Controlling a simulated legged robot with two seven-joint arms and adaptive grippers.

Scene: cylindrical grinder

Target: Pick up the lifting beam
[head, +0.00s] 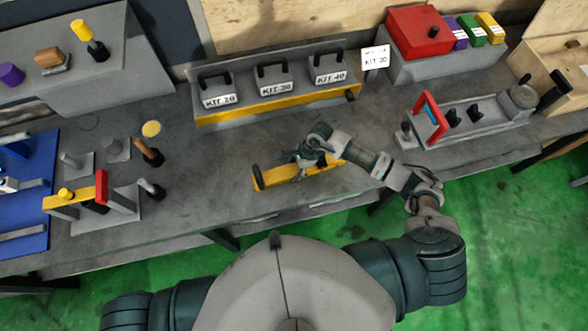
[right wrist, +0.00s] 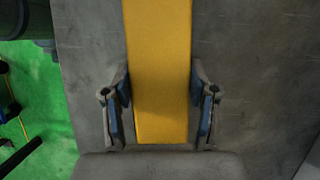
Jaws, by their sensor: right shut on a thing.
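The lifting beam is a long yellow bar (head: 276,176) lying along the front part of the grey bench, with a dark piece at its left end. My right gripper (head: 300,168) is over its middle and hides part of it. In the right wrist view the yellow beam (right wrist: 160,70) runs between the two blue-padded fingers of my right gripper (right wrist: 160,115), which are shut on its sides. I cannot tell whether the beam is clear of the bench. My left gripper is not in view.
Behind the beam stands a yellow-fronted rack (head: 277,103) with KIT 20, KIT 30 and KIT 40 blocks. To the right is a grey fixture with a red frame (head: 430,117). To the left are upright pegs and a yellow-and-red gauge (head: 75,196). Bare bench (head: 215,160) lies left of the beam.

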